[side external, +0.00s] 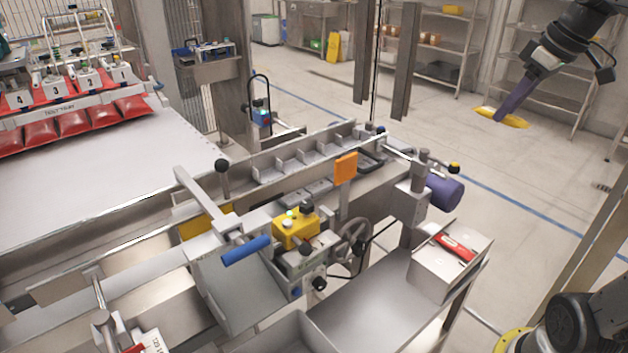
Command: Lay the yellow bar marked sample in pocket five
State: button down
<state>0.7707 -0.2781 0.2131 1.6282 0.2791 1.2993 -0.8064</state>
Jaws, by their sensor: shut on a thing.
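My gripper (499,115) hangs in the air at the upper right, with long purple fingers pointing down and left. The fingers are shut on a flat yellow piece, which looks like the yellow bar (516,120). It is held clear of the machine, over open floor in the picture. Its marking is too small to read. A row of grey pockets (292,166) with upright dividers runs along the machine's far side, left of and below my gripper. No pocket numbers are legible, so I cannot tell which is pocket five.
A yellow control box (295,228), a blue-handled lever (246,251) and a handwheel (355,235) sit in front. A box with a red item (455,248) is at the right.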

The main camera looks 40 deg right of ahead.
jog(key=w+a, duration=0.5)
jog(key=w, duration=0.3)
jog(key=w+a, duration=0.6)
jog(key=w, duration=0.3)
jog(key=w+a+f, duration=0.1)
jog(key=w+a, duration=0.2)
jog(key=a, duration=0.4)
jog(key=w+a, duration=0.4)
jog(key=a, duration=0.2)
send_near(278, 162)
jog(key=s+a+f, duration=0.1)
jog(key=s+a, duration=0.1)
jog(key=a, duration=0.1)
jog(key=shift+s+x, duration=0.15)
jog(key=shift+x, duration=0.75)
jog(key=shift+s+x, duration=0.15)
jog(key=shift+x, duration=0.75)
jog(key=shift+a+f, duration=0.15)
jog(key=shift+f, duration=0.15)
jog(key=shift+f, duration=0.3)
